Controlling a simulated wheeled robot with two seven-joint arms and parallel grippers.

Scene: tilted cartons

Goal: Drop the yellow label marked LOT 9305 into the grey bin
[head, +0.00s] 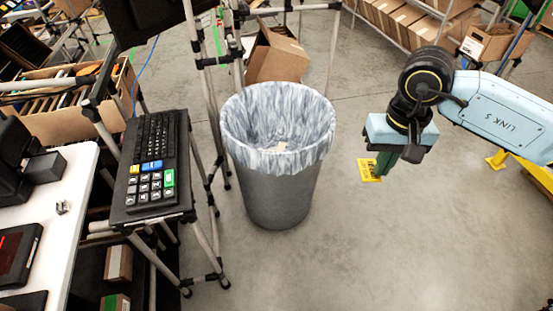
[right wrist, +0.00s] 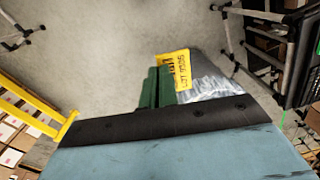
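The yellow label (head: 369,170) is held at the tips of my right gripper (head: 384,164), to the right of the bin and clear of its rim. In the right wrist view the label (right wrist: 181,69) sticks out from the green fingers (right wrist: 158,86), which are close together on it; its dark print is only partly readable. The grey bin (head: 277,199) stands on the floor with a blue-white liner (head: 262,113) over its rim. The liner also shows behind the label in the right wrist view (right wrist: 212,87). My left gripper is in neither view.
A stand with a black keyboard (head: 153,155) and a white table (head: 60,180) are left of the bin. A tilted carton (head: 277,54) lies behind it by metal poles. A small beige scrap (head: 281,147) lies inside the bin. Floor between bin and gripper is clear.

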